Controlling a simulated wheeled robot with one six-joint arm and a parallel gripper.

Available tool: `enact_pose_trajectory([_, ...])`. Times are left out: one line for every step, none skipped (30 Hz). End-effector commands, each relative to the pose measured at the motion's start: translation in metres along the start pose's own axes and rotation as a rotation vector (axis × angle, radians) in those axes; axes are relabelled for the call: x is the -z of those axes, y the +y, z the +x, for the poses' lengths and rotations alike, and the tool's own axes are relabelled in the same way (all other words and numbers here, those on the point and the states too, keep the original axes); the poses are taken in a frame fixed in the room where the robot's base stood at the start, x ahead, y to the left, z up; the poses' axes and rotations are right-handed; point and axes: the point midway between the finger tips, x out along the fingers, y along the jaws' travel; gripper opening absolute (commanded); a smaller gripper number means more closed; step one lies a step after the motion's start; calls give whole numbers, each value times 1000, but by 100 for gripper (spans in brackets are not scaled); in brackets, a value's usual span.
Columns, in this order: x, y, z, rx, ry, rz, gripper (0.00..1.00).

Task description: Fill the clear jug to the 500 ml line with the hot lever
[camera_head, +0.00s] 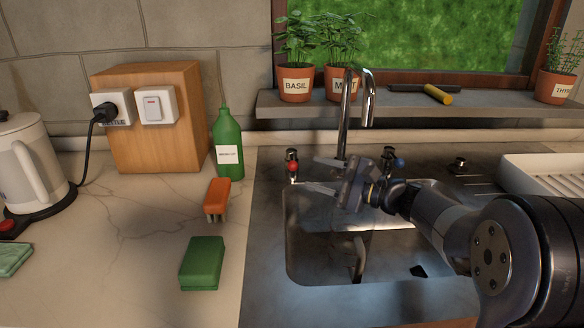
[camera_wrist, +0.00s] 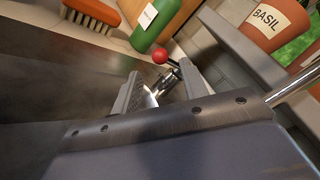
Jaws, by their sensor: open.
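The hot lever with a red knob (camera_head: 293,166) stands at the back left of the sink, left of the tap (camera_head: 345,110). My gripper (camera_head: 310,174) is open over the sink's back left, its fingers pointing left at the lever. In the wrist view, the red knob (camera_wrist: 160,56) shows just beyond and between the open fingertips (camera_wrist: 161,72), with its metal stem below. I cannot see contact. The blue-knobbed lever (camera_head: 399,162) is behind my wrist, on the right. I cannot make out the clear jug; a pale curved shape (camera_head: 358,258) in the basin may be its handle or a reflection.
A green bottle (camera_head: 228,145), orange brush (camera_head: 217,198) and green sponge (camera_head: 202,262) stand left of the sink. A kettle (camera_head: 22,160) is at far left. Potted herbs (camera_head: 295,83) line the shelf above. A white drying rack (camera_head: 545,180) is at right.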

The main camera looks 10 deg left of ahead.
Motion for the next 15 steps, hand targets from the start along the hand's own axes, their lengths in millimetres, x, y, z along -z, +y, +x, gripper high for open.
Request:
enact_pose_trajectory([-1, 1, 12, -2, -4, 0, 42])
enact_pose_trajectory([-1, 1, 18, -2, -4, 0, 42])
enact_pose_trajectory([-1, 1, 26, -2, -4, 0, 42])
enact_pose_trajectory([-1, 1, 32, -3, -4, 0, 42])
enact_pose_trajectory([0, 1, 37, -3, -2, 1, 42])
enact_pose_trajectory([-1, 1, 43, -2, -3, 0, 42])
enact_pose_trajectory([-1, 1, 48, -2, -3, 0, 42])
enact_pose_trajectory([0, 1, 52, -1, -2, 1, 42])
enact_pose_trajectory([0, 1, 57, -1, -2, 1, 42])
enact_pose_trajectory([0, 1, 61, -1, -2, 1, 42])
enact_pose_trajectory([0, 0, 63, -1, -2, 0, 42])
enact_pose_trajectory([0, 0, 66, -1, 0, 0, 42])
enact_pose_trajectory([0, 0, 68, -1, 0, 0, 42])
enact_pose_trajectory([0, 0, 70, 0, 0, 0, 42])
enact_pose_trajectory([0, 0, 71, 0, 0, 0, 42])
